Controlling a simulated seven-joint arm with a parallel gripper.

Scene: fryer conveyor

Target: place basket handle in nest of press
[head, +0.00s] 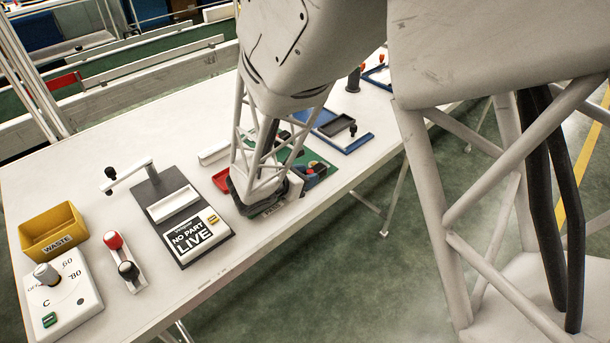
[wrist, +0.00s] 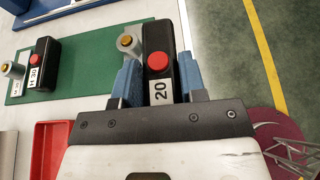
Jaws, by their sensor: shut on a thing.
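My gripper (wrist: 158,72) has its two blue fingers on either side of a black block, which I take for the basket handle (wrist: 182,62). The block has a red round button and a white "20" label, and a grey post with a yellow centre stands against its left side. It is at the near edge of the green mat (wrist: 78,62). In the head view my arm hides most of the block and the fingers. The press (head: 160,213) stands left of my gripper, with a dark base, a raised lever, a white bed and a "NO PART LIVE" sign.
A similar black block (wrist: 43,64) with a red button lies on the mat. A red tray (wrist: 52,150) is near my gripper. A yellow waste bin (head: 52,232), a red-knobbed switch (head: 126,262) and a dial box (head: 62,292) stand left of the press. Blue frames lie beyond the mat.

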